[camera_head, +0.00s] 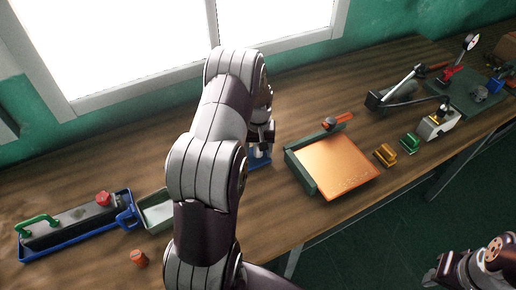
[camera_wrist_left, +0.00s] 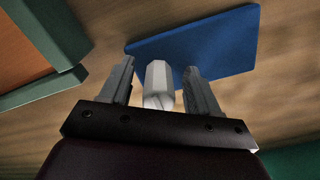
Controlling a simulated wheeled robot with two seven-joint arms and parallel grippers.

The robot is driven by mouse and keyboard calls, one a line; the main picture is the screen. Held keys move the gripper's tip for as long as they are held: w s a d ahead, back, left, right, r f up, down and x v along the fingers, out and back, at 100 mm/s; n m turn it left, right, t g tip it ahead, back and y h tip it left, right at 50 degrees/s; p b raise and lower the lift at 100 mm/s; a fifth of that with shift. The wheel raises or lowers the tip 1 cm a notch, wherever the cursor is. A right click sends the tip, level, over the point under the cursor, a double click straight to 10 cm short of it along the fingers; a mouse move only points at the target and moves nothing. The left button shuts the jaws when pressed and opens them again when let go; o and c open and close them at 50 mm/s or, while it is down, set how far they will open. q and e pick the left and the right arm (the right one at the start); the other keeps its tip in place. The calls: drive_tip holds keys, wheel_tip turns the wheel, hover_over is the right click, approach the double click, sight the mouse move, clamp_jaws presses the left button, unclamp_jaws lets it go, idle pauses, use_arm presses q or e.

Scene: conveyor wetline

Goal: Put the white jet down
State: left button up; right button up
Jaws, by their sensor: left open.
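The white jet (camera_wrist_left: 157,86) is a pale faceted cylinder in the left wrist view. It stands between the two fingers of my left gripper (camera_wrist_left: 159,68), with a visible gap on each side. The gripper is open. Beyond the jet lies a flat blue plate (camera_wrist_left: 205,45) on the wooden bench. In the head view my left gripper (camera_head: 262,134) points down over the blue plate (camera_head: 261,163), and a bit of the white jet (camera_head: 258,152) shows beneath it. My arm hides much of this spot. Part of my right arm shows at the lower right; its fingers cannot be made out.
An orange plate with a green edge (camera_head: 304,172) lies right of the gripper. A blue tray (camera_head: 75,240) and a pale tray (camera_head: 156,212) are at left, with an orange cap (camera_head: 139,258) in front. Yellow and green blocks and metal tools stand at right.

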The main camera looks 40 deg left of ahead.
use_arm(q)
wheel_tip(320, 180, up, 11)
drive_tip(key=shift+w+r+b, duration=0.1)
drive_tip(key=shift+r+b, duration=0.05)
drive_tip(key=shift+b, duration=0.6)
drive_tip(key=shift+d+r, duration=0.15)
drive_tip(key=shift+r, duration=0.2)
drive_tip(key=s+d+m+t, duration=0.1)
drive_tip(key=s+d+m, duration=0.5)
drive_tip(key=s+d, duration=0.9)
drive_tip(key=d, duration=0.2)
drive_tip(key=shift+s+d+m+t, duration=0.3)
drive_tip(key=shift+d+m, duration=0.05)
drive_tip(key=shift+m, duration=0.05)
drive_tip(key=shift+s, duration=0.1)
